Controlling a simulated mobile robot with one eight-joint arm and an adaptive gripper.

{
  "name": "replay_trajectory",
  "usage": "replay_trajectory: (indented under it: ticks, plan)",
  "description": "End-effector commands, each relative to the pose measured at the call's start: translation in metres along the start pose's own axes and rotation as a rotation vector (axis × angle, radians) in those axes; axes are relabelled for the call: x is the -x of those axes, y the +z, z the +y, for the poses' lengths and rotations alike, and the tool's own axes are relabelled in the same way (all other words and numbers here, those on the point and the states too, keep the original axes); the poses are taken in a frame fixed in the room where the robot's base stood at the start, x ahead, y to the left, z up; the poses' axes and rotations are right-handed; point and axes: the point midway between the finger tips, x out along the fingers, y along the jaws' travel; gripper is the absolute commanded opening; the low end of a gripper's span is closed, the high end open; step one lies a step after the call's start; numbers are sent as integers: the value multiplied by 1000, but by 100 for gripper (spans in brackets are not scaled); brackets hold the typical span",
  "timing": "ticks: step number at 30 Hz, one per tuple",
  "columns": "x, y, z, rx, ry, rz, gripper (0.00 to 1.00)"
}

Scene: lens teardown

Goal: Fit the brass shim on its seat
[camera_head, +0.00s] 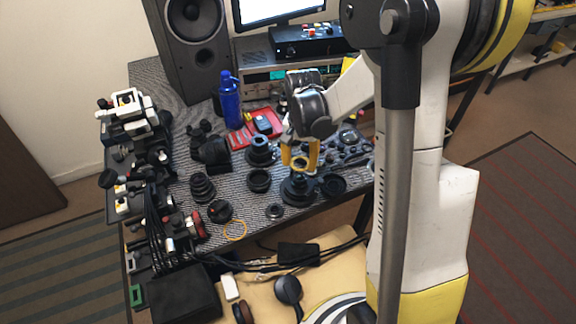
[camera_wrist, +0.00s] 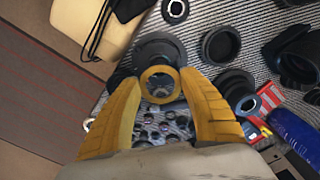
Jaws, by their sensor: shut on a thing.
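The brass shim is a thin gold ring, seen in the wrist view (camera_wrist: 144,82) between the tips of my yellow fingers. My gripper (camera_wrist: 161,86) is shut on it, one fingertip at each side. In the head view, my gripper (camera_head: 300,160) is over the right part of the bench mat, above a dark, round, stepped lens part (camera_head: 297,192). That lens part also shows behind the ring in the wrist view (camera_wrist: 158,46). The shim appears held above it, but I cannot tell the gap or whether they touch. The seat itself is not clearly visible.
A thin orange ring (camera_head: 235,230) lies near the mat's front edge. Dark lens rings and barrels crowd around, including a ring (camera_head: 259,180) at left and a cap (camera_head: 333,185) at right. A blue bottle (camera_head: 230,100) and red tray (camera_head: 262,122) stand behind.

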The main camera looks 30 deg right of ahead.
Motion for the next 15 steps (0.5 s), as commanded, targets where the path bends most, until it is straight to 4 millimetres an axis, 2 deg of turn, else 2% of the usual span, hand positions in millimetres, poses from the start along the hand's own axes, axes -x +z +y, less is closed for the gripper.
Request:
replay_trajectory:
  ticks: [8,15]
  plan:
    - [-12,0,1,-5,0,0,39]
    - [-32,0,0,-3,0,0,39]
